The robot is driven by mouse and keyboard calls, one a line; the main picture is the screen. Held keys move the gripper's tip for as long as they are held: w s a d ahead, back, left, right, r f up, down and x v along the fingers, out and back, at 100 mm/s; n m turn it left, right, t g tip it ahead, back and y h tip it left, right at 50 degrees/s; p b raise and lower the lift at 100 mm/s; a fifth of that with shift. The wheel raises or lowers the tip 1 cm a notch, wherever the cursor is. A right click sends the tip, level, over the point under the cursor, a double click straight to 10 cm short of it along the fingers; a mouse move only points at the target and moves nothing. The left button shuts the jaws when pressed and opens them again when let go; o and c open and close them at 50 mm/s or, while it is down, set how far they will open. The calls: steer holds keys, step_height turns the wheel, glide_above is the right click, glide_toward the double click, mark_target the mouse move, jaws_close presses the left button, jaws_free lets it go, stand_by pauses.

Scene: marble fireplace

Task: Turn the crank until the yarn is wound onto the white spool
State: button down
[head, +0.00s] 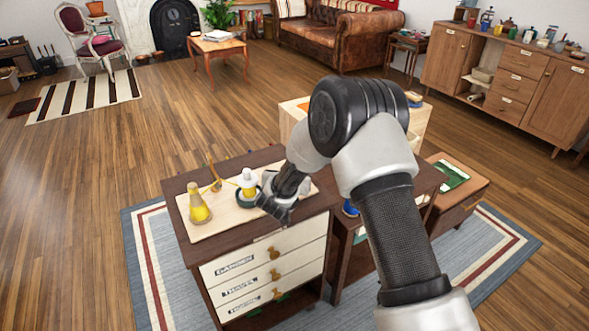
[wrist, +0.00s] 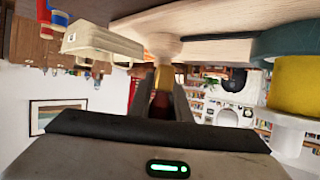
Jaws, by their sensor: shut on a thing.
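The white spool (head: 247,177) stands upright on a dark green round base (head: 240,200) on a pale board. My gripper (head: 272,206) is low, just right of the spool, and hides the crank in the head view. In the upside-down wrist view, yellow yarn (wrist: 298,90) shows on the spool at the right edge. My fingers (wrist: 163,104) are shut on a small yellowish and dark red piece, apparently the crank's handle; its outline is partly hidden.
The pale board (head: 222,222) lies on a dark cabinet top (head: 180,182) with cream drawers (head: 268,270) below. A pale wooden box (head: 290,115) stands behind my arm. Open wood floor lies to the left.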

steer(key=shift+m+g+h+p, duration=0.3)
steer(key=shift+m+h+p, duration=0.4)
steer(key=shift+m+h, duration=0.6)
steer(key=shift+d+h, duration=0.15)
steer(key=shift+h, duration=0.15)
steer(key=c, duration=1.7)
jaws_free()
steer(key=p+v, duration=0.3)
steer(key=v, duration=1.4)
steer(key=shift+s+r, duration=0.1)
steer(key=shift+r, duration=0.05)
